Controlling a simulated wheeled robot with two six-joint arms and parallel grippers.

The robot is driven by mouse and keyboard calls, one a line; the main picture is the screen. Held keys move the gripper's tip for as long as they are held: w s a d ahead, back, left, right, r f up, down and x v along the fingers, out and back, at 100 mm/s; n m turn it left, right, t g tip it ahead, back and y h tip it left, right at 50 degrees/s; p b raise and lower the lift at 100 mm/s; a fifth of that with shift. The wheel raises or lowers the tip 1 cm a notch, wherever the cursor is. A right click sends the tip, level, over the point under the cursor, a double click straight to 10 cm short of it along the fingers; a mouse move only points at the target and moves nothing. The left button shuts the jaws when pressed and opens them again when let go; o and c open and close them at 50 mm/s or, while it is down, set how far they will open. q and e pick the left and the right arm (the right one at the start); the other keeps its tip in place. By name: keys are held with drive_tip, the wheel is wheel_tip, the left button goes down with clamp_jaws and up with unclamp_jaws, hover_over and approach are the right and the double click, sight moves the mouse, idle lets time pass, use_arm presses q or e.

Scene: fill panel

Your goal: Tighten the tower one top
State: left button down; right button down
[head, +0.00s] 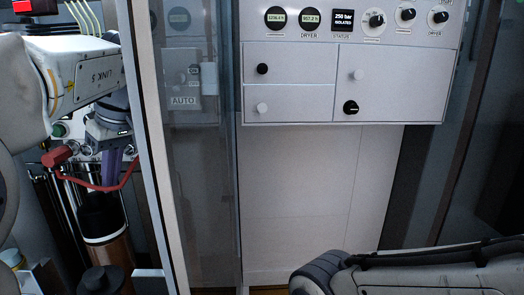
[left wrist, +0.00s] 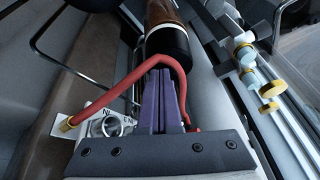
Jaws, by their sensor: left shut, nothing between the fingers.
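My left gripper (head: 113,180) has purple fingers, shut with nothing between them. It points down just above the black top (head: 98,213) of a brown cylinder with a pale band. In the left wrist view the shut fingers (left wrist: 162,90) point toward that black top (left wrist: 170,47); I cannot tell whether they touch it. A red bent hose or bar (head: 100,187) loops around the fingers; in the left wrist view it (left wrist: 120,88) crosses near their tips. No label shows which cylinder is tower one. My right gripper is out of view.
A pale upright post (head: 150,150) stands right of my left arm. A grey panel (head: 345,75) with gauges, knobs and a "250 bar isolated" display is at centre. A second black cap (head: 100,279) sits low left. Yellow-knobbed fittings (left wrist: 268,90) show at right in the left wrist view.

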sight(97, 199)
use_arm(q)
drive_tip(key=shift+s+d+f, duration=0.1)
drive_tip(key=shift+f, duration=0.65)
drive_tip(key=shift+a, duration=0.65)
idle(0.5)
drive_tip(key=shift+p, duration=0.35)
drive_tip(key=shift+s+a+r+p, duration=0.15)
drive_tip(key=shift+s+p, duration=0.35)
drive_tip(key=shift+p, duration=1.05)
drive_tip(key=shift+s+a+p, duration=0.2)
drive_tip(key=shift+s+p, duration=0.1)
drive_tip(key=shift+p, duration=1.15)
drive_tip(key=shift+a, duration=0.1)
